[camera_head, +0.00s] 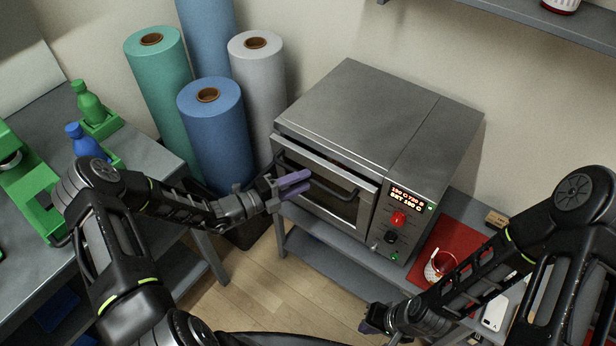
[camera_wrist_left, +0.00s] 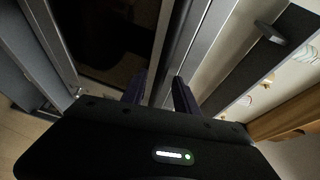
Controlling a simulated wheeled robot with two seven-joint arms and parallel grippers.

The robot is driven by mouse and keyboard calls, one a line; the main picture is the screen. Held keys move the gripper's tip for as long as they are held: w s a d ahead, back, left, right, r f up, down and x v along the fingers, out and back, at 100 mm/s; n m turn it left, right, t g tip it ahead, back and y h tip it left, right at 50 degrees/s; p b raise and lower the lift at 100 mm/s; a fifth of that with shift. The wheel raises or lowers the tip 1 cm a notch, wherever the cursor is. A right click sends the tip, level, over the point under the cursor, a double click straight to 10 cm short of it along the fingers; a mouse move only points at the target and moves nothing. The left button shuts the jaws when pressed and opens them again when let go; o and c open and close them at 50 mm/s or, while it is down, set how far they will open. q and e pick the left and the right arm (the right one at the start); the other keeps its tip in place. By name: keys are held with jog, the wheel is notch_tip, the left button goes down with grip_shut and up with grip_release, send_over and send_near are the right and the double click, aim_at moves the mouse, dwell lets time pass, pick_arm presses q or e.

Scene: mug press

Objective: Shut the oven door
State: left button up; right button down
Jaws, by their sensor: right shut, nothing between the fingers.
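The grey oven (camera_head: 375,115) stands on a grey table. Its door (camera_head: 335,205) has a dark window and a dark bar handle (camera_head: 315,177), and stands slightly ajar, with a narrow dark gap along its top edge. My left gripper (camera_head: 294,184) is in front of the door's left part, close to the handle, with its purple fingers apart. In the left wrist view the fingers (camera_wrist_left: 159,92) point at the metal edges and bars of the door; I cannot tell whether they touch. My right gripper (camera_head: 374,320) is shut and empty, low in front of the oven table.
Rolls of blue, green and grey material (camera_head: 213,130) stand left of the oven. A grey table (camera_head: 140,140) with green and blue bottles is at left. The floor (camera_head: 270,290) between is clear.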

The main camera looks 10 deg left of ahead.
pick_arm(q)
jog(key=shift+x, duration=1.25)
grip_shut()
jog(key=shift+f, duration=0.1)
dwell(0.4)
